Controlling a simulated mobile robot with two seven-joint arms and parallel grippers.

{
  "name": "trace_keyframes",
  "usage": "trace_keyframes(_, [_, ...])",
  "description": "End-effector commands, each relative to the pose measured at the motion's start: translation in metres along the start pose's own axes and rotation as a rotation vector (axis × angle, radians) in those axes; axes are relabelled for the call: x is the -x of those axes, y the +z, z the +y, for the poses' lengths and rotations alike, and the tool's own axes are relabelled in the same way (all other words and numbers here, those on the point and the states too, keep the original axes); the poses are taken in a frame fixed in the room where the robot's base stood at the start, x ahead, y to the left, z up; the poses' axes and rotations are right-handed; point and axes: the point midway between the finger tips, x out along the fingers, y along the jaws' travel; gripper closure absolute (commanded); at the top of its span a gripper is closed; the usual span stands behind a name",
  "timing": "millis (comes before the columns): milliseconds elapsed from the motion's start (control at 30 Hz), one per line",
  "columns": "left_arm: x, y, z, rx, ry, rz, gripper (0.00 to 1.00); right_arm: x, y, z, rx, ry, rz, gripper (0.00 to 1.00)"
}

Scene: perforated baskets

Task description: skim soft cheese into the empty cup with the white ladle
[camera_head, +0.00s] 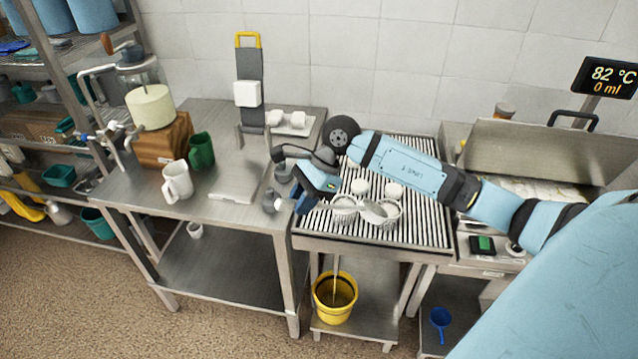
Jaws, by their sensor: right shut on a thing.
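My right gripper (309,200) reaches in from the right over the slatted drain table. It is shut on what looks like the handle of the white ladle (375,210); the grip itself is small and partly hidden. The ladle's bowl shows over or between two white perforated cups (391,216) (344,214) near the table's front. I cannot tell whether it touches them, or which cup is empty. Two white rounded cups or lumps (360,187) (394,190) stand just behind. A steel vat with a whitish content (547,190) is at the right, partly behind my arm. My left gripper is not in view.
The steel table (226,221) at the left holds a white jug (177,182), a green jug (201,151) and a wooden block. The raised vat lid (540,150) stands behind my right arm. A yellow bucket (335,297) sits under the drain table.

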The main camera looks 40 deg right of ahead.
Motion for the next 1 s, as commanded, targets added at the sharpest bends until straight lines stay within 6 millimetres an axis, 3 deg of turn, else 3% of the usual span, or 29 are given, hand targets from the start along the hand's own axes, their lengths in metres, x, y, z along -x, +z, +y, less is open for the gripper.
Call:
trace_keyframes(100, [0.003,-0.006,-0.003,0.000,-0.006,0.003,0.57,0.017,-0.015,0.002,0.061,0.037,0.069,1.00])
trace_keyframes(267, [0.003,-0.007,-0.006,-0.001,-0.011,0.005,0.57,0.018,-0.023,0.003,0.089,0.054,0.107,1.00])
trace_keyframes(1000, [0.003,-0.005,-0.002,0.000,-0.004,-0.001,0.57,-0.050,-0.039,0.006,0.095,0.039,0.404,1.00])
